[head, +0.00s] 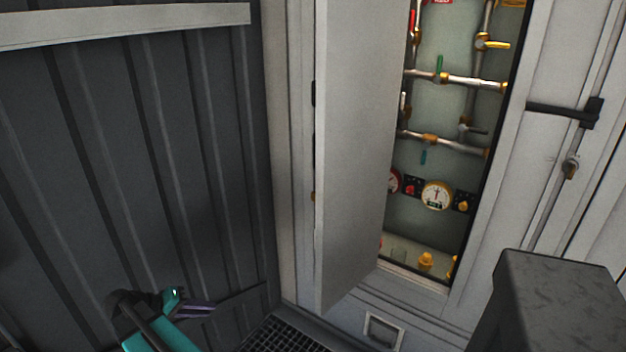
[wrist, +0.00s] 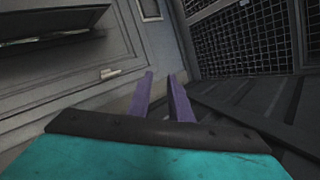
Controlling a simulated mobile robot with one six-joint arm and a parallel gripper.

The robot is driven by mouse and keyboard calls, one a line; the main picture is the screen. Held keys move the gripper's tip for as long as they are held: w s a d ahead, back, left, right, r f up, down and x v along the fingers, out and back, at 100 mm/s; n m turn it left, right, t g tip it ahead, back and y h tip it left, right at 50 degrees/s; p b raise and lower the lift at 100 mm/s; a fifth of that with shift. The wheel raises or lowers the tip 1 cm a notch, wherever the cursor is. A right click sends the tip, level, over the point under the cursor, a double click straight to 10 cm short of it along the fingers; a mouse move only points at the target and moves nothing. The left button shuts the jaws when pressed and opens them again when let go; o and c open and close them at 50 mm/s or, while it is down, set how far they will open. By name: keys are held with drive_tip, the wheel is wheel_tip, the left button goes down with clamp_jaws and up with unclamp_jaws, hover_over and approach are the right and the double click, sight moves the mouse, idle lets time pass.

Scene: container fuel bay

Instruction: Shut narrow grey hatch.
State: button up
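The narrow grey hatch (head: 360,130) stands open in the head view, swung out from the wall cabinet on its left side. Its flat face and lower free corner show. Beside it, the opening (head: 450,150) exposes pipes, valves and gauges. My gripper (head: 212,308) is low and left of the hatch, apart from it, near the dark corrugated wall. In the wrist view, its two purple fingers (wrist: 160,76) have a gap between them with nothing in it. I cannot tell for certain which part of the cabinet shows at the left of the wrist view.
The dark corrugated wall (head: 150,160) is close on the left. A floor grating (head: 285,335) lies below the hatch. A closed grey panel with a black latch (head: 575,112) is right of the opening. A dark grey block (head: 555,300) stands at the lower right.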

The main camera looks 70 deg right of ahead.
drive_tip(key=s+d+r+m+g+h+b, duration=0.15)
drive_tip(key=d+r+m, duration=0.25)
drive_tip(key=d+r, duration=0.55)
drive_tip(key=s+d+r+m+g+h, duration=0.15)
drive_tip(key=d+r+m, duration=0.3)
drive_tip(key=r, duration=0.95)
drive_tip(key=s+r+m+g+y+b, duration=0.1)
drive_tip(key=s+r+m+g, duration=0.2)
drive_tip(key=s+r+m, duration=0.3)
drive_tip(key=s+d+r+m+g+y+b, duration=0.1)
drive_tip(key=s+r+m+g, duration=0.3)
drive_tip(key=r, duration=1.3)
drive_tip(key=shift+s+d+r+m+y, duration=0.2)
drive_tip(key=shift+s+d+m+y, duration=0.1)
drive_tip(key=shift+s+m, duration=0.75)
drive_tip(key=shift+s, duration=0.2)
drive_tip(key=p+x, duration=0.2)
drive_tip(key=x, duration=1.1)
drive_tip(key=shift+s+d+r, duration=0.15)
drive_tip(key=shift+s+d, duration=0.1)
